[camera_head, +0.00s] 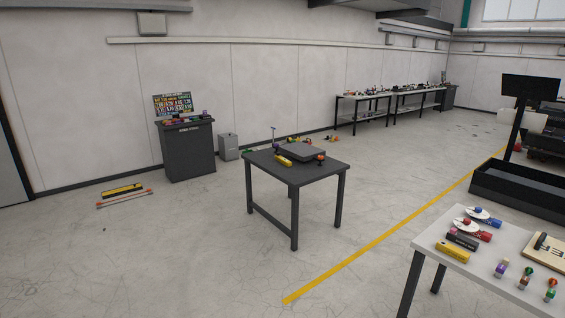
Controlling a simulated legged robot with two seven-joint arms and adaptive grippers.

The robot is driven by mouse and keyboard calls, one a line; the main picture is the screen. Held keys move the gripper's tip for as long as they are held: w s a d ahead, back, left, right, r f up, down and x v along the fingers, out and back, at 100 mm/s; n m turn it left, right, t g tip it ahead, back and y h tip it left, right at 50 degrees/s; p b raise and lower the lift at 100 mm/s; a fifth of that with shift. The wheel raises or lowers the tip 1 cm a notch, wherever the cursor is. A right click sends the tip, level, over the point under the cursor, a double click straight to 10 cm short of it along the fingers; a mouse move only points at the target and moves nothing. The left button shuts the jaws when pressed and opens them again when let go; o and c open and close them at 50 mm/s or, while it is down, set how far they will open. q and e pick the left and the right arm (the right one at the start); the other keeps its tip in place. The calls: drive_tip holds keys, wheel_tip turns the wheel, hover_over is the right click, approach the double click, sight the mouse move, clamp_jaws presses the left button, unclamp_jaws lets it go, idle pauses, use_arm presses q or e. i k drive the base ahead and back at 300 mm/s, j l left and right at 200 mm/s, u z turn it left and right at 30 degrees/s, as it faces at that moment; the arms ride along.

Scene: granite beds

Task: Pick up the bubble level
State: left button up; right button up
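The bubble level cannot be told for certain at this size; three yellow things could be it. A small yellow block (284,160) lies on the dark table (318,169) in the middle, at the front left of a grey slab (301,151). A yellow block (453,251) with dark marks lies at the left edge of the pale table (428,243) at the lower right. A long yellow and black bar (122,191) lies on the floor at the left. Neither of my grippers is in view.
A dark cabinet (188,154) and a grey bin (229,147) stand by the wall. A low black tray (515,189) stands at the right. Long workbenches (365,97) line the back. The floor between the tables, crossed by a yellow line (380,240), is clear.

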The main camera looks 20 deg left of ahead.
sight(280, 158)
drive_tip(key=i+j+u, duration=0.25)
drive_tip(key=i+u, duration=0.2)
drive_tip(key=i, duration=0.55)
drive_tip(key=i+u, duration=0.5)
drive_tip(key=i, duration=0.5)
drive_tip(key=i+u, duration=0.15)
drive_tip(key=i, duration=0.6)
drive_tip(key=i+u, duration=0.15)
drive_tip(key=i, duration=0.6)
drive_tip(key=i+l+u, duration=0.2)
drive_tip(key=i, duration=0.5)
drive_tip(key=i+j+z, duration=0.1)
drive_tip(key=i+z, duration=0.25)
drive_tip(key=i, duration=0.15)
drive_tip(key=i+j+z, duration=0.3)
drive_tip(key=i, duration=0.15)
